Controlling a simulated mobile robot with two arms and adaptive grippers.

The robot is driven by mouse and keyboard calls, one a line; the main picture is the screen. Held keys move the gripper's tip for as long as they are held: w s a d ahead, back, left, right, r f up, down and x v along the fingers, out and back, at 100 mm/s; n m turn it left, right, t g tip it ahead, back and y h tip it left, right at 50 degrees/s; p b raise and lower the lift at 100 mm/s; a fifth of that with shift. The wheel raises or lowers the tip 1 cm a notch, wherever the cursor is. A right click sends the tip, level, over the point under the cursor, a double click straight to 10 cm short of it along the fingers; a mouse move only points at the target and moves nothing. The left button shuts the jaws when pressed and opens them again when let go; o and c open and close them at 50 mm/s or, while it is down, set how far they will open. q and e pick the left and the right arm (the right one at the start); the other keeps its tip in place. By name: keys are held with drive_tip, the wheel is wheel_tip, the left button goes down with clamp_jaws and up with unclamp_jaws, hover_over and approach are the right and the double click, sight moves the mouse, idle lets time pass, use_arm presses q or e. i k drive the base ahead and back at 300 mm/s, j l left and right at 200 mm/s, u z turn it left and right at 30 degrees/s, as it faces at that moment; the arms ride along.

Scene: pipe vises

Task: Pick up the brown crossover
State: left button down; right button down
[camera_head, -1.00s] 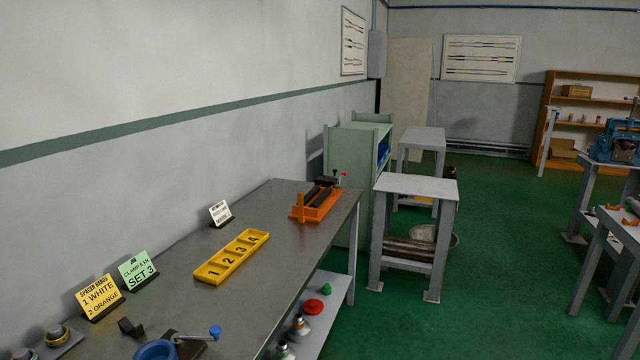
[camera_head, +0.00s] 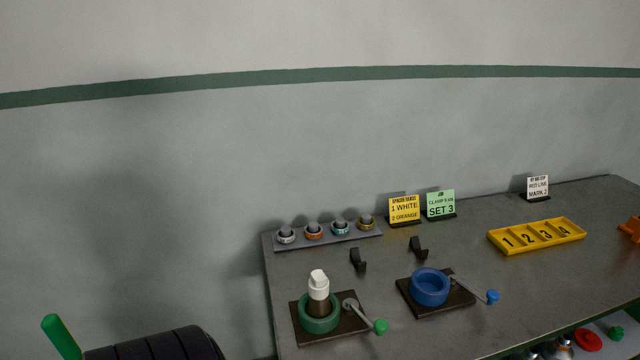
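No piece that I can clearly name as the brown crossover shows. A fitting with a white top (camera_head: 318,283) and a dark brownish lower part (camera_head: 318,308) stands upright in the green round vise (camera_head: 306,324) on the bench. Its lower end is hidden in the vise, and I cannot tell whether it is a crossover. The blue round vise (camera_head: 429,287) to its right looks empty.
The grey bench (camera_head: 390,338) holds a strip of several ringed pieces (camera_head: 340,227), two black hooks, a yellow numbered tray (camera_head: 537,236) and small signs (camera_head: 404,209). A dark ridged cylinder (camera_head: 155,345) and green bar (camera_head: 61,336) are at lower left. Red and green pieces lie below the bench.

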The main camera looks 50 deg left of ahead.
sight(322, 308)
drive_tip(key=u, duration=1.65)
